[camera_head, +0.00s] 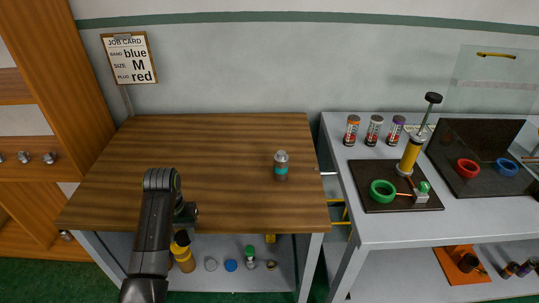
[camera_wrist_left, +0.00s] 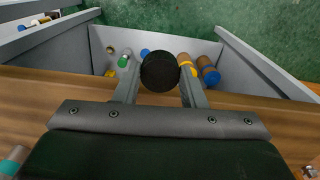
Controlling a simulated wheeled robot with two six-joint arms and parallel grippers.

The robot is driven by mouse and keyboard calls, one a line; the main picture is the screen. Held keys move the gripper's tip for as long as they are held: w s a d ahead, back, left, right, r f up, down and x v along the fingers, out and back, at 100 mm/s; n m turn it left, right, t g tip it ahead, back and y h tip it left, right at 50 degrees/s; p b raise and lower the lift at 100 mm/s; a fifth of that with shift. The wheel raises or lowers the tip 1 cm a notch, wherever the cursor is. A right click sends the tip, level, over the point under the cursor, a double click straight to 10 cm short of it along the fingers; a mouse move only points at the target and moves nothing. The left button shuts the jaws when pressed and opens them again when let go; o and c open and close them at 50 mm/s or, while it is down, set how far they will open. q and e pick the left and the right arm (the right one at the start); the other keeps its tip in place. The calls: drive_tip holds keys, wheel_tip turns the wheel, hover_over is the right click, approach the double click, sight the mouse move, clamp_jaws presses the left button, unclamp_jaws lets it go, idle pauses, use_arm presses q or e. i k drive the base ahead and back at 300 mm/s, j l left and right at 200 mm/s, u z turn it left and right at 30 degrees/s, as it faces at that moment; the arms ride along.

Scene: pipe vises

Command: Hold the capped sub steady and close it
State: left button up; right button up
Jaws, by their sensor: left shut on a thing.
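A grey capped sub with a teal band (camera_head: 281,166) stands upright on the wooden bench (camera_head: 240,205), right of its middle. Part of a grey and teal cylinder also shows at the left edge of the left wrist view (camera_wrist_left: 14,162). My left gripper (camera_head: 187,213) is over the front left part of the bench, well left of the sub and apart from it. In the left wrist view, its fingers (camera_wrist_left: 160,88) are shut on a black round thing (camera_wrist_left: 160,72). What that thing is, I cannot tell. My right gripper is not in view.
A job card (camera_head: 130,59) reads band blue, size M, plug red. Several bottles and caps lie on the shelf (camera_head: 225,281) below. The grey table (camera_head: 385,230) at right bears a yellow pump (camera_head: 410,155), a green ring (camera_head: 383,191) and several small jars. Most of the bench is clear.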

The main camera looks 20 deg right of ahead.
sight(281, 159)
drive_tip(key=k, duration=0.65)
drive_tip(key=z, duration=1.75)
drive_tip(key=k+j, duration=0.1)
drive_tip(key=j, duration=0.95)
drive_tip(key=k+j, duration=0.15)
drive_tip(key=j, duration=0.9)
drive_tip(key=k, duration=0.05)
